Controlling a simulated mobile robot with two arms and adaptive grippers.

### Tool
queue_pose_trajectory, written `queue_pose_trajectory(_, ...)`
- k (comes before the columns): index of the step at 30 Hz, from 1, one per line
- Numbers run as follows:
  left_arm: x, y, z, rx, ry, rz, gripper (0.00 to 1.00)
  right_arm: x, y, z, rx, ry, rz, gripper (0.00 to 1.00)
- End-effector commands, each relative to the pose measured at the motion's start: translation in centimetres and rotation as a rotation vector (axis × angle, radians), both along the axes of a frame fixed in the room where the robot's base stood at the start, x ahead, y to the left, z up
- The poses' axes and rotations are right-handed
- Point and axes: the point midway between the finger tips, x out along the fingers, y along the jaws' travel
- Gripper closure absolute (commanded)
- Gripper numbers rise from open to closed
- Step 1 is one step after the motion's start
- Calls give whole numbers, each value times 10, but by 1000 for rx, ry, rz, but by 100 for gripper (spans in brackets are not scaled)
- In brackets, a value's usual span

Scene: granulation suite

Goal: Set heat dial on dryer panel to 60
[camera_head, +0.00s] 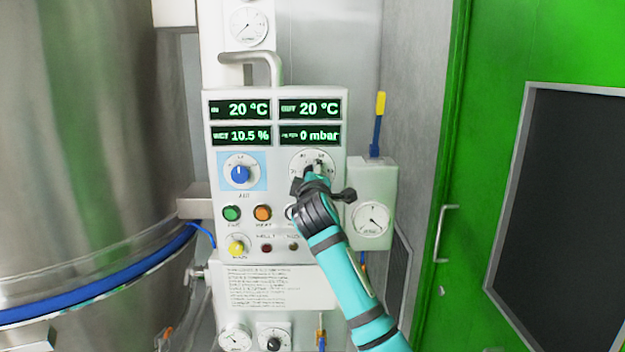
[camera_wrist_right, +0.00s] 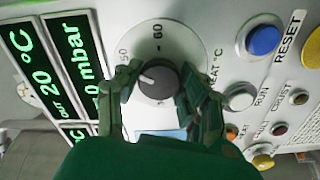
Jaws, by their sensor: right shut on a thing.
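The dryer panel (camera_head: 273,92) is a pale upright box with green displays. Its heat dial (camera_head: 329,162) is at the right below the displays, partly hidden by my right gripper (camera_head: 315,178). In the right wrist view the heat dial's dark grey knob (camera_wrist_right: 159,81) sits on a round white scale plate marked 50 and 60 (camera_wrist_right: 158,40). A white mark on the knob points left, on the 50 side and away from the 60. My right gripper's two fingers (camera_wrist_right: 160,92) are shut on the knob from both sides. My left gripper is not in view.
A blue knob (camera_head: 240,174) is left of the heat dial, with green (camera_head: 231,213) and orange (camera_head: 263,213) buttons below. A gauge box (camera_head: 371,180) stands close on the right. A steel vessel (camera_head: 95,130) fills the left; a green door (camera_head: 500,50) is at right.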

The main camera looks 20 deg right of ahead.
Motion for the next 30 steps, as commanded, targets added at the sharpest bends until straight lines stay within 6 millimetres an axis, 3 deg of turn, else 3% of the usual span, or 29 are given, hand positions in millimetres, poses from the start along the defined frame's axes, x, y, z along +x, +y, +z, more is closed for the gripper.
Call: queue_pose_trajectory(30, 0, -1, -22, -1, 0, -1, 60, 1, 2, -6, 885, -245, -3, 92)
